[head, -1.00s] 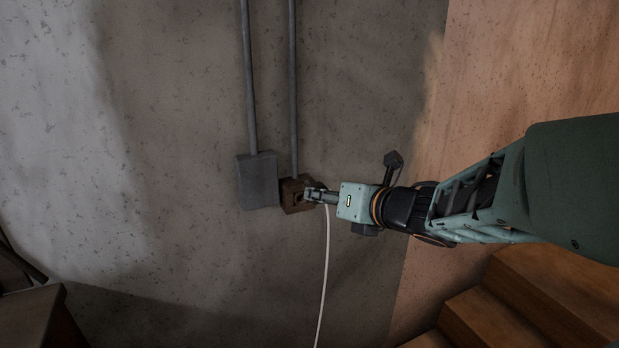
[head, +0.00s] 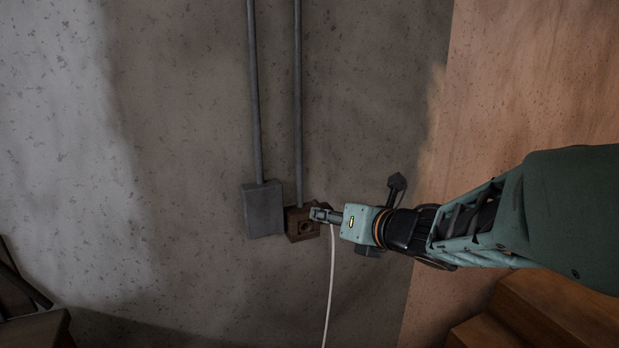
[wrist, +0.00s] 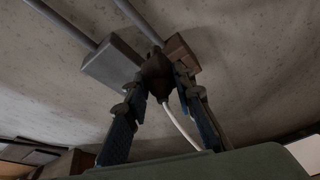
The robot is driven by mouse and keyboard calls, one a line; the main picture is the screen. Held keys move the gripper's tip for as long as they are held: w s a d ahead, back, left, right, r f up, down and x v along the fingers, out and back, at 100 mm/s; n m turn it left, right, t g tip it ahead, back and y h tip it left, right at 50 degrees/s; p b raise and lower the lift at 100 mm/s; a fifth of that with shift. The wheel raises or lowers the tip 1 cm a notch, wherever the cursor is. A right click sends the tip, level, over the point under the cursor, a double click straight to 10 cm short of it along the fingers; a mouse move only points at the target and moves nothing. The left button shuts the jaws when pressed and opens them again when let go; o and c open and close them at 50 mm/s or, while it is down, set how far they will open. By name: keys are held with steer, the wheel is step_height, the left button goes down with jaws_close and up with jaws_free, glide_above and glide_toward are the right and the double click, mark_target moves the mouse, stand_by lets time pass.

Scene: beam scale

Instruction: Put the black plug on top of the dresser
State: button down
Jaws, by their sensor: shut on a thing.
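My gripper (head: 318,214) is shut on the black plug (wrist: 157,70), which shows dark between the two fingers in the wrist view. A pale cable (head: 329,285) hangs down from the plug; it also shows in the wrist view (wrist: 181,123). The gripper is just right of a brown socket box (head: 299,231) on the wall, whose round opening shows. The plug appears to be out of the socket, but the fingers hide most of it in the head view. I cannot identify the dresser for certain.
Brown wooden pieces stand at the lower right (head: 560,305) and lower left (head: 38,330).

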steer(key=w+d+f+m+t+h+p, duration=0.1)
steer(key=w+d+f+m+h+p, duration=0.1)
steer(key=w+d+m+h+p, duration=0.3)
steer(key=shift+w+d+f+m+t+h+p, duration=0.2)
steer(key=shift+d+m+t+h+p, duration=0.45)
steer(key=shift+d, duration=1.35)
steer(key=shift+g+h, duration=0.25)
steer(key=shift+a, duration=0.2)
